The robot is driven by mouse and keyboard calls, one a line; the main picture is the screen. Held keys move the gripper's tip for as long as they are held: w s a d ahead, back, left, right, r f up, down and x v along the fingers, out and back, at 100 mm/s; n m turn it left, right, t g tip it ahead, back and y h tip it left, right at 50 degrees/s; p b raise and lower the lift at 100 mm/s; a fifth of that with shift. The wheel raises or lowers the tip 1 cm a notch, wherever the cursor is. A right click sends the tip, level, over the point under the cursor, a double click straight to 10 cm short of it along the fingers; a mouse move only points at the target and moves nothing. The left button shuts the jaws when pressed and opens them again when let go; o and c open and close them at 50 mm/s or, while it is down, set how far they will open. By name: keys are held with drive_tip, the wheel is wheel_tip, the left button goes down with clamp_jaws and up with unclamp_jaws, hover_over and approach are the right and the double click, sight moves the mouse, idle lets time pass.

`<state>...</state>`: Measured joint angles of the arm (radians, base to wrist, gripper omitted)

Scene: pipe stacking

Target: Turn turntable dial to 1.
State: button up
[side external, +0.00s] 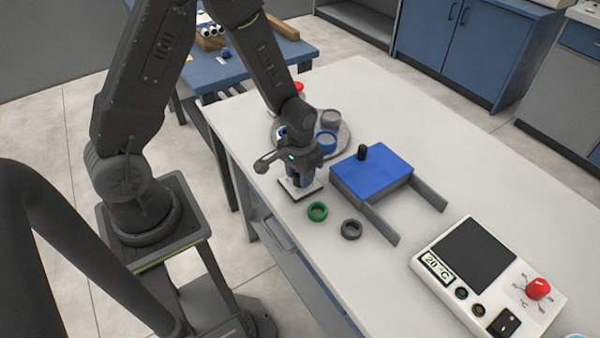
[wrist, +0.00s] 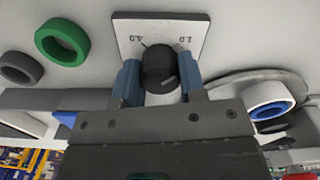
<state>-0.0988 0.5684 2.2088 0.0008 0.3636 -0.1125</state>
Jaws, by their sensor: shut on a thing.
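The black dial (wrist: 159,62) stands on a white square plate (wrist: 178,24) with small dark labels at two corners. My gripper (wrist: 160,80) is shut on the dial, with one blue-grey finger on each side. In the side view, my gripper (side external: 298,180) is pointed down over the white plate (side external: 292,193) and hides the dial. The grey round turntable (side external: 345,135) lies just behind it and carries several ring-shaped pipe pieces.
A green ring (side external: 317,211) and a dark grey ring (side external: 351,229) lie on the table in front. A blue block with a black knob (side external: 370,170) sits between grey rails to the right. A white heater panel (side external: 532,318) with a red knob stands at the front right.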

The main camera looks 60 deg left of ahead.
drive_tip(key=o, duration=0.9)
wheel_tip(320, 180, up, 14)
drive_tip(key=shift+f, duration=0.1)
idle(0.4)
drive_tip(key=s+d+r+t, duration=0.1)
drive_tip(key=s+r+t, duration=0.1)
drive_tip(key=s+r, duration=0.2)
drive_tip(key=s+d+r+m+t, duration=0.1)
drive_tip(key=s+r, duration=0.4)
drive_tip(key=s+d+r+m+t, duration=0.1)
drive_tip(key=s+r+t, duration=0.1)
drive_tip(key=s+r, duration=0.2)
drive_tip(key=shift+s+d+r+t, duration=0.2)
drive_tip(key=shift+s+r+t, duration=0.15)
drive_tip(key=shift+r, duration=0.15)
